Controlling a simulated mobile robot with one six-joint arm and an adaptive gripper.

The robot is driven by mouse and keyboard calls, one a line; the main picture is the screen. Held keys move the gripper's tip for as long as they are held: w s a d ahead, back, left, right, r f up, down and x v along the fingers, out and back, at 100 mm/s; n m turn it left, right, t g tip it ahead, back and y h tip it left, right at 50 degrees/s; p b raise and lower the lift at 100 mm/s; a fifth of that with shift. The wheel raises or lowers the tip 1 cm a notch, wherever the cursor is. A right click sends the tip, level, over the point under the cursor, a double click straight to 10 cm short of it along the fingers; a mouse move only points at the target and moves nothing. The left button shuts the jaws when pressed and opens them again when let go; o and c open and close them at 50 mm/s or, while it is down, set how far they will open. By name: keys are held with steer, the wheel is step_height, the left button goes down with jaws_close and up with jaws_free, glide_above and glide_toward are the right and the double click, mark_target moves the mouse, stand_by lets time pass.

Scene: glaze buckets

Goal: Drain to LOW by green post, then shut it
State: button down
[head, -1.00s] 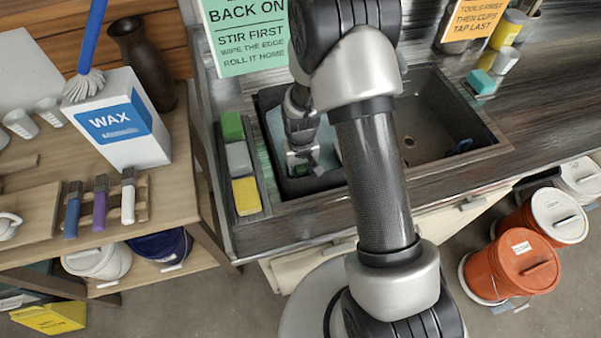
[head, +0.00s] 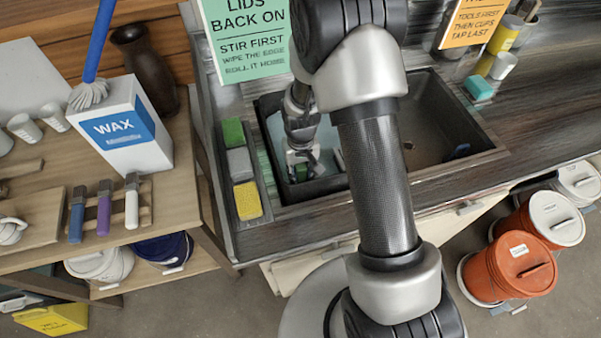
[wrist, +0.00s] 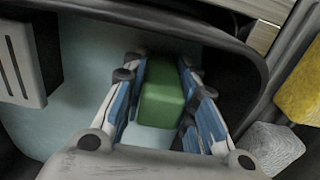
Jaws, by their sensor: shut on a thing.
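My gripper (head: 303,166) is down inside the left basin of the sink (head: 262,103), seen in the head view. In the wrist view (wrist: 163,105) its blue-and-white fingers stand on either side of a green post (wrist: 163,92) and are shut on it. The post stands in pale blue liquid (wrist: 85,65); its lower end cannot be made out. A LOW mark cannot be made out in either view. My arm covers part of the sink in the head view.
A tray with green, grey and yellow sponges (head: 246,200) lies left of the basin. A grey slotted block (wrist: 25,55) shows at the wrist view's upper left. Orange buckets (head: 510,268) stand on the floor at right.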

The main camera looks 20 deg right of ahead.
steer(key=c, duration=1.3)
jaws_free()
steer(key=shift+r, duration=0.1)
step_height(320, 180, up, 12)
steer(key=shift+r, duration=0.1)
steer(key=shift+c, duration=0.2)
